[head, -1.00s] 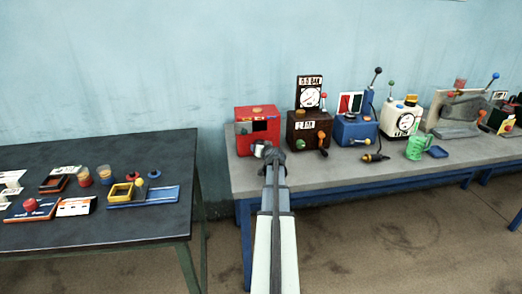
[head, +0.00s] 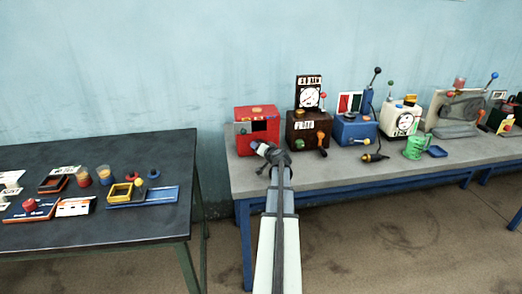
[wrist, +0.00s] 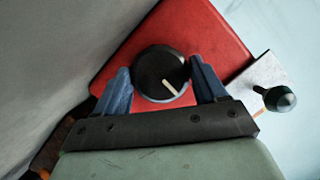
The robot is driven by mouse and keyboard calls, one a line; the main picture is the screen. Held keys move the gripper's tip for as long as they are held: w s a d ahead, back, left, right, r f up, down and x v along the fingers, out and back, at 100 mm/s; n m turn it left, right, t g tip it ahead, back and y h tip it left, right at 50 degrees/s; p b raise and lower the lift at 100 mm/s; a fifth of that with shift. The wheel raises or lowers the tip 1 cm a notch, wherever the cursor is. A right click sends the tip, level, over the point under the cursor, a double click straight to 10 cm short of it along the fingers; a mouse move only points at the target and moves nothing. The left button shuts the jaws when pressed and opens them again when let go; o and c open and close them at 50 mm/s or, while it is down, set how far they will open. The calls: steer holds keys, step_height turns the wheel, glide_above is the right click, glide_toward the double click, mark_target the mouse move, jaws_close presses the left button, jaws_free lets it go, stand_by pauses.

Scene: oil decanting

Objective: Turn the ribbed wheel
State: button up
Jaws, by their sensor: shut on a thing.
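The wheel is a round black knob (wrist: 161,66) with a pale pointer line, on a face of the red box in the wrist view. Its ribbing is too dark to make out. The pointer slants down and to the right. My gripper (wrist: 160,76) has one blue finger on each side of the wheel and is shut on it. The red box (wrist: 213,32) also stands at the left end of the grey bench in the head view (head: 256,111). There my gripper (head: 261,148) is at its lower front and hides the wheel.
A dark green ball knob (wrist: 280,98) sticks out beside the red box, near the right finger. A brown machine (head: 302,125) stands close to the right, then a blue one (head: 354,130). A dark table (head: 100,225) with small parts is at left, across a gap.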

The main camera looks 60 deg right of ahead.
steer(key=o, duration=1)
steer(key=v, duration=1.3)
steer(key=shift+s+a+r, duration=0.15)
steer(key=shift+s+a, duration=0.05)
steer(key=shift+s, duration=0.15)
steer(key=shift+w, duration=0.1)
